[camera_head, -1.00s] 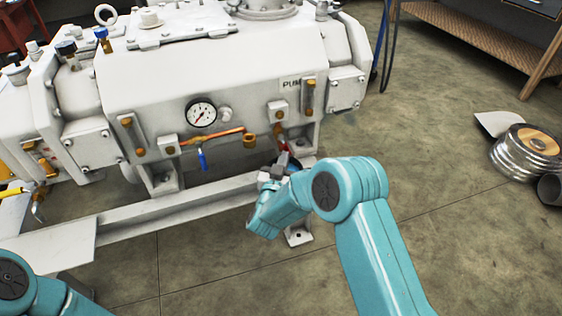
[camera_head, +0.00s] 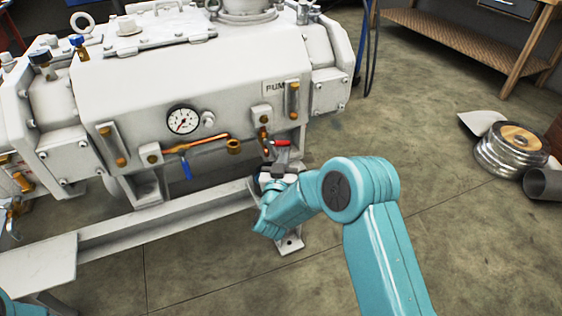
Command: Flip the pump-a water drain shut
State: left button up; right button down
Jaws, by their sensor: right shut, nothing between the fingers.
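The white pump (camera_head: 225,85) fills the upper left, with a partly hidden "PUM" label on its front. A small red handle (camera_head: 281,142) sits low at the pump's right end, below a brass fitting; it lies about level. My right gripper (camera_head: 283,156) is shut and empty, with its fingertips just below the red handle; I cannot tell whether they touch. The fingers partly hide the valve under the handle. My left gripper is out of view.
A round gauge (camera_head: 183,120) is on the pump front. The white base rail (camera_head: 170,220) runs below the pump. Metal duct pieces (camera_head: 500,160) lie on the floor at right, and a wooden bench (camera_head: 470,40) stands behind. The floor between is clear.

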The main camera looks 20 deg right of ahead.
jog(key=shift+d+r, duration=0.15)
jog(key=p+v, duration=0.3)
jog(key=v, duration=1.3)
jog(key=shift+s, duration=0.2)
